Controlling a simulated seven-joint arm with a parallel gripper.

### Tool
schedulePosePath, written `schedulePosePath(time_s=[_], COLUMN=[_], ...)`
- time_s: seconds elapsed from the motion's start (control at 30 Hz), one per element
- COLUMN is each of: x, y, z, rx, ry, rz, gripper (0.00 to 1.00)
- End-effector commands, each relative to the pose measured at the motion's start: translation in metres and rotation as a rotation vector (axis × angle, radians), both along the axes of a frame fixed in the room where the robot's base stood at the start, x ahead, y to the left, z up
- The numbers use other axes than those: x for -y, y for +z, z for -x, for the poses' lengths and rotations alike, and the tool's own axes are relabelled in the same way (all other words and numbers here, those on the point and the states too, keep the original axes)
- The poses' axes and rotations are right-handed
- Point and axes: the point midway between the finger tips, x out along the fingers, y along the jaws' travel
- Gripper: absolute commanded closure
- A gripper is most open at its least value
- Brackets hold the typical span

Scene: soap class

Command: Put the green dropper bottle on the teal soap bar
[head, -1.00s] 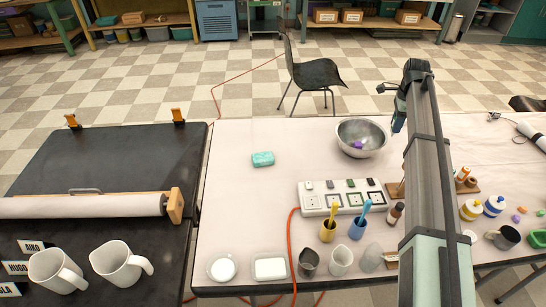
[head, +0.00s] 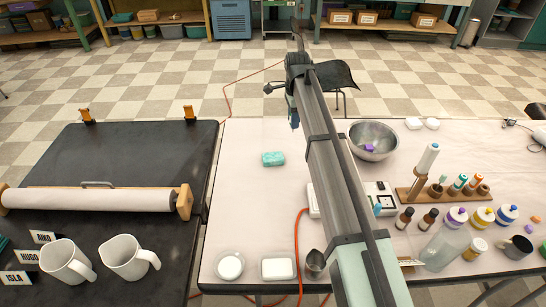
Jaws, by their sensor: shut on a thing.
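The teal soap bar (head: 273,159) lies flat on the pale table in the head view, with nothing on it. My arm reaches across the table, and my gripper (head: 294,119) hangs under its far end, above the table and a little right of and beyond the bar in the picture. The arm hides most of the gripper. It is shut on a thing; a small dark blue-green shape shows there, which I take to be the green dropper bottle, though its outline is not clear. It is apart from the bar.
A metal bowl (head: 374,140) with a purple piece stands right of my arm. A wooden rack (head: 430,196), brown bottles (head: 405,218) and jars stand at the right. White dishes (head: 230,266) lie in front. The table around the bar is clear.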

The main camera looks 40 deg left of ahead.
Motion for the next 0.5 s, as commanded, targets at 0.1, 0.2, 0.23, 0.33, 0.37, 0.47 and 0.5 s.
schedulePosePath(time_s=[0.1,0.2,0.23,0.33,0.37,0.47,0.5], x=[-0.022,-0.034,-0.037,-0.038,-0.037,-0.037,-0.036], y=[0.001,0.002,0.002,0.004,0.003,-0.001,-0.005], z=[0.032,0.052,0.056,0.065,0.065,0.065,0.065], rx=[0.000,0.000,0.000,-0.002,-0.004,-0.009,-0.009], ry=[0.042,0.065,0.070,0.066,0.053,0.032,0.029], rz=[0.000,0.000,0.000,0.002,0.006,0.011,0.011], gripper=[0.99,0.99,0.99,0.99,0.99,0.99,0.99])
